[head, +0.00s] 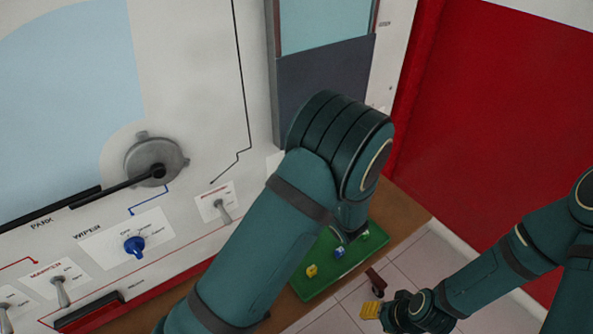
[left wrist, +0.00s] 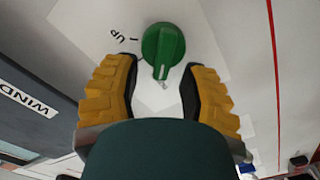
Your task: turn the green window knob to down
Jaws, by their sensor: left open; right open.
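The green window knob (left wrist: 163,48) is on the pale panel in the left wrist view, with a raised grip bar across its face. A mark lettered UP is at its left, and a small label partly shows below it. My left gripper (left wrist: 158,80) is open, with one yellow finger on each side of the knob's lower part; I cannot tell whether they touch it. In the head view my left arm covers the knob and left gripper. My right gripper (head: 371,310) is at the lower right, away from the panel.
The panel also carries a blue wiper knob (head: 134,246), a toggle switch (head: 222,210) and a grey wiper motor disc (head: 156,162). A green tray (head: 318,284) with small coloured pieces lies below my left arm. A red wall (head: 490,110) stands at right.

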